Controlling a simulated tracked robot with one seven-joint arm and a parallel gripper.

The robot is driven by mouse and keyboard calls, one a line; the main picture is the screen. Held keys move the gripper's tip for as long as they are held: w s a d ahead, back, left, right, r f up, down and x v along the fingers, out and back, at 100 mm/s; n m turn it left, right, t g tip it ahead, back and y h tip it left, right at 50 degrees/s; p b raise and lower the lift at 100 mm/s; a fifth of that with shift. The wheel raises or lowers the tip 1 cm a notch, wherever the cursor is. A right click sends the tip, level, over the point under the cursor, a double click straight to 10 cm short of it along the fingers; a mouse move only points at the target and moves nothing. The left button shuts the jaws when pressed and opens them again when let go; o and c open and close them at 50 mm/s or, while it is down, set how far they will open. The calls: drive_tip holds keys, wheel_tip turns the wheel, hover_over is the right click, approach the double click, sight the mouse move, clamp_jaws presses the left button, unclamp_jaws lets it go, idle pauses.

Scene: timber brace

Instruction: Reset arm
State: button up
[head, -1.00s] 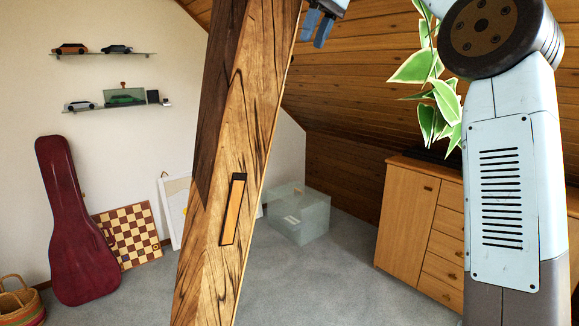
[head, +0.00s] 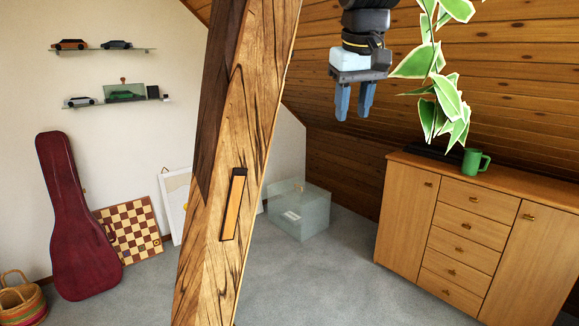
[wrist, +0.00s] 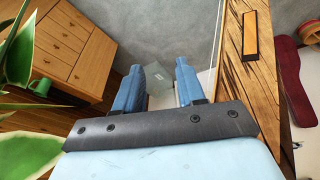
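My gripper (head: 355,101) hangs in the upper middle of the head view, to the right of the timber brace (head: 233,150). Its two blue fingers point down and stand apart, with nothing between them. In the wrist view my gripper (wrist: 155,88) also shows open and empty, with the floor and a clear box (wrist: 158,80) seen beyond the fingers. The timber brace (wrist: 265,80) runs along the right side of that view. A narrow inset with an orange face and dark top (head: 234,205) is on the brace.
A green plant (head: 440,95) hangs just right of my gripper. A wooden cabinet (head: 405,215) with a green mug (head: 475,161) stands at right. The clear box (head: 300,212) sits on the floor. A guitar case (head: 78,220) and chessboard (head: 130,230) lean at left. Grey floor between is clear.

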drive_tip(key=s+d+f+m+t, duration=0.1)
drive_tip(key=s+d+f, duration=0.4)
drive_tip(key=s+f, duration=0.2)
drive_tip(key=s+d+f+m, duration=0.2)
drive_tip(key=s+d+f, duration=0.4)
drive_tip(key=s+f, duration=0.2)
drive_tip(key=shift+d+f+t, duration=0.2)
drive_tip(key=shift+f+t, duration=0.2)
drive_tip(key=shift+f, duration=0.55)
